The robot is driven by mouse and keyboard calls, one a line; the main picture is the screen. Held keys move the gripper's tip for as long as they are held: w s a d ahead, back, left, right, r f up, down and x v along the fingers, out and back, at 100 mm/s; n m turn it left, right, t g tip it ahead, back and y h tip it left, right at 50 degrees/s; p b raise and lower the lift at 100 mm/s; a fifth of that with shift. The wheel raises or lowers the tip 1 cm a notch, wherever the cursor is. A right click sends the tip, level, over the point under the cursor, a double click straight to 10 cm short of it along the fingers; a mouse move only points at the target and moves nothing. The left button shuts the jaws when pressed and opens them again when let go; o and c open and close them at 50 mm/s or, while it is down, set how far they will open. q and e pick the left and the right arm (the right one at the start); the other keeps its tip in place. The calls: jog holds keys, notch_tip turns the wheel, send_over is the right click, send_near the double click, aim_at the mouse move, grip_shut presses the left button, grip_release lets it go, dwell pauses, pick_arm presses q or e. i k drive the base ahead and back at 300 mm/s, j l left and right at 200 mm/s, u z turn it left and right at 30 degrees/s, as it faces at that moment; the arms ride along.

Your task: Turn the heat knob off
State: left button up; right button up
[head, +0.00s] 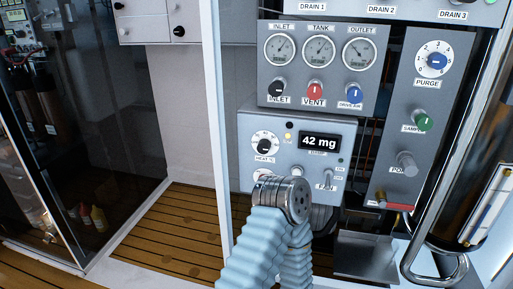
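The heat knob (265,147) is a small black knob on a white numbered dial, at the left of the lower grey panel box in the head view. A label reading HEAT sits just under it. The knob's pointer is too small to read for certain. A small yellowish light (289,137) shows to its right, and a black display (319,142) reads 42 mg.
Gauges, INLET, VENT (315,91) and drive knobs sit above; the PURGE dial (437,62) is right. A white post (214,120) stands left.

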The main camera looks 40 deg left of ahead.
aim_at(264, 145)
jog(key=u, duration=1.5)
